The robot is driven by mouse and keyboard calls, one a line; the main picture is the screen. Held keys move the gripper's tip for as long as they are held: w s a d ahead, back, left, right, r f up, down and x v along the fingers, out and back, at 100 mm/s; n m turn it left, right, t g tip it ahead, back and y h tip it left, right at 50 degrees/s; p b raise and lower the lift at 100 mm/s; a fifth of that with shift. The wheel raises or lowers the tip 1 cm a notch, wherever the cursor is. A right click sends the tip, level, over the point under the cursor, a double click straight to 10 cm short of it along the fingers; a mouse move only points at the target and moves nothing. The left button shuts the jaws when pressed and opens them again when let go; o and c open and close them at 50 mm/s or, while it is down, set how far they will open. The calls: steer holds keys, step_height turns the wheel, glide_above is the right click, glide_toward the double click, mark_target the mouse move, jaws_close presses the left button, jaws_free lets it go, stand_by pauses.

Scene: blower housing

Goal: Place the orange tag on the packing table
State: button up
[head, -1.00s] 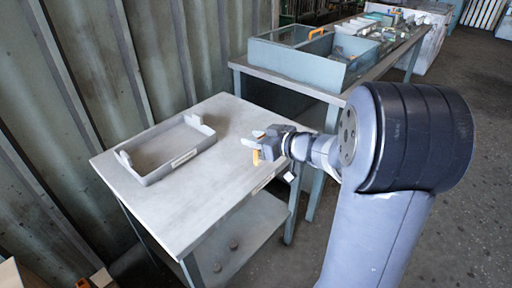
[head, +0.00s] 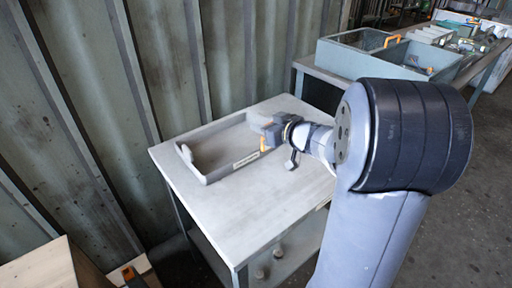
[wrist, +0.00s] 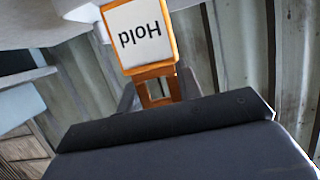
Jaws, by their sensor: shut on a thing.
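The orange tag (wrist: 140,36) has an orange frame and a white face that reads "Hold", upside down in the wrist view. My gripper (wrist: 155,92) is shut on its orange stem. In the head view the tag (head: 265,145) shows as a small orange patch below my gripper (head: 268,138), at the right end of a grey tray. A light grey table (head: 265,206) stands under them and bears the tray. I cannot tell whether the tag touches the tray or the table. The wrist hides part of the tray's right end.
The open grey tray (head: 208,178) lies at the back of the table. The table's front part is clear. A second bench (head: 322,74) with blue-grey bins (head: 410,62) stands behind at the right. A corrugated wall (head: 240,50) runs behind the table. A wooden box (head: 40,268) is at bottom left.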

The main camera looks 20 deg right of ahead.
step_height(320, 180, down, 7)
steer(key=shift+r+b, duration=0.1)
steer(key=shift+b, duration=1.15)
steer(key=shift+f, duration=0.2)
steer(key=o, duration=1)
steer(key=shift+o, duration=0.2)
steer(key=shift+r, duration=0.1)
steer(key=shift+r, duration=0.25)
steer(key=p+v, duration=0.3)
steer(key=v, duration=0.9)
steer(key=shift+f, duration=0.15)
